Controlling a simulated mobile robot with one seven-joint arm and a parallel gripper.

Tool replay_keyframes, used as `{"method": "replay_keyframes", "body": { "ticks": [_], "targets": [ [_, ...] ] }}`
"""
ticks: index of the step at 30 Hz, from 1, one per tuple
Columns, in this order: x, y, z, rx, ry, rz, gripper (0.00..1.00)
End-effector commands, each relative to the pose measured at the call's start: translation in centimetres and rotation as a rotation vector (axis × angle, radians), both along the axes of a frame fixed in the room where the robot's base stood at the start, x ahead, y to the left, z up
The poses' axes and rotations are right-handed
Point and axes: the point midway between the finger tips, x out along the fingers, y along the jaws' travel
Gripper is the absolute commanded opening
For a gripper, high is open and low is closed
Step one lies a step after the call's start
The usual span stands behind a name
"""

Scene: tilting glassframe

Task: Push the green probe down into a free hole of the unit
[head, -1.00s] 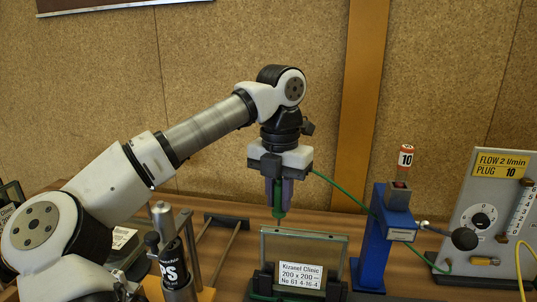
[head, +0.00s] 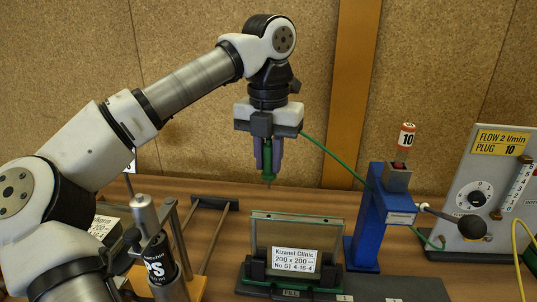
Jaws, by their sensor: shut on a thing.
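My gripper (head: 267,158) is shut on the green probe (head: 267,164), which hangs upright with its thin tip pointing down. A green cable runs from the probe's side down to the right, past the blue post. The probe is in the air above and slightly left of a glass frame (head: 330,229), which stands upright in a dark holder. The unit seems to be the dark base (head: 385,284) along the bottom edge, with a "FILL" label and number labels. Its holes cannot be made out in this view.
A blue post (head: 369,232) carries an orange-and-white plug marked 10 (head: 406,137) and a dark ball-ended lever. A flow panel (head: 505,185) stands at the right with a yellow cable. A dark cylinder (head: 165,262) and rails (head: 213,235) are on the left. A white card leans on the frame.

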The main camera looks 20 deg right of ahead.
Motion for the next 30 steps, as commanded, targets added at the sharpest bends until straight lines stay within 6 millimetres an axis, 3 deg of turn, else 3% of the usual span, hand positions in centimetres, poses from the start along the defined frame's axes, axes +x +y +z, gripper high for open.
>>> {"method": "replay_keyframes", "body": {
  "ticks": [15,30],
  "targets": [
    [0.0,0.0,-5.0,0.001,0.001,0.001,0.00],
    [0.0,0.0,-5.5,0.000,0.000,0.000,0.00]
  ]
}}
